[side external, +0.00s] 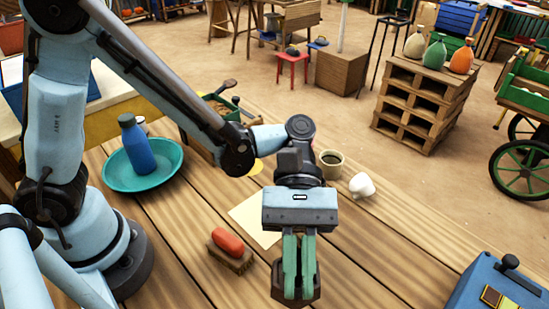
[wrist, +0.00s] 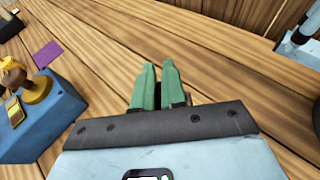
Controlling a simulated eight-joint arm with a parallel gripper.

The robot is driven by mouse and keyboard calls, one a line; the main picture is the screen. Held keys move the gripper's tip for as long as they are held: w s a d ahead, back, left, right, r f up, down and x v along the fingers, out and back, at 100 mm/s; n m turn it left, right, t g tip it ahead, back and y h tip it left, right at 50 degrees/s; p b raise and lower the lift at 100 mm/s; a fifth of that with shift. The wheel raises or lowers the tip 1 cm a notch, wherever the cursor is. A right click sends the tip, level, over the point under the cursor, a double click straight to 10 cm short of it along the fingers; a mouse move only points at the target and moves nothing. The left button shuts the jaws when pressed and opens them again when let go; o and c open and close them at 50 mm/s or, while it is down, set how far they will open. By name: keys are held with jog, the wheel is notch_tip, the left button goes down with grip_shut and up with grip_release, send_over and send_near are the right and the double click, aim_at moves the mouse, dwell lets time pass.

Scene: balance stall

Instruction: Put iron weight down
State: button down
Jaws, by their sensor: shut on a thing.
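My gripper (side external: 299,283) points down over the front of the wooden table (side external: 372,262), its green fingers closed on the dark iron weight (side external: 314,288). The weight shows on both sides of the fingers near their tips. Whether its underside touches the table cannot be told. In the wrist view the fingers (wrist: 159,68) are close together, and the weight is mostly hidden, with only something dark between them.
A pale paper sheet (side external: 256,221), dark-filled cup (side external: 331,163) and white cup (side external: 362,185) are behind. A blue box (side external: 487,284) stands right. A blue bottle (side external: 137,146) stands in a teal bowl (side external: 117,177).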

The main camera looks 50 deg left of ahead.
jog(key=shift+f, duration=3.25)
jog(key=shift+f, duration=0.6)
jog(key=c, duration=1.1)
grip_release()
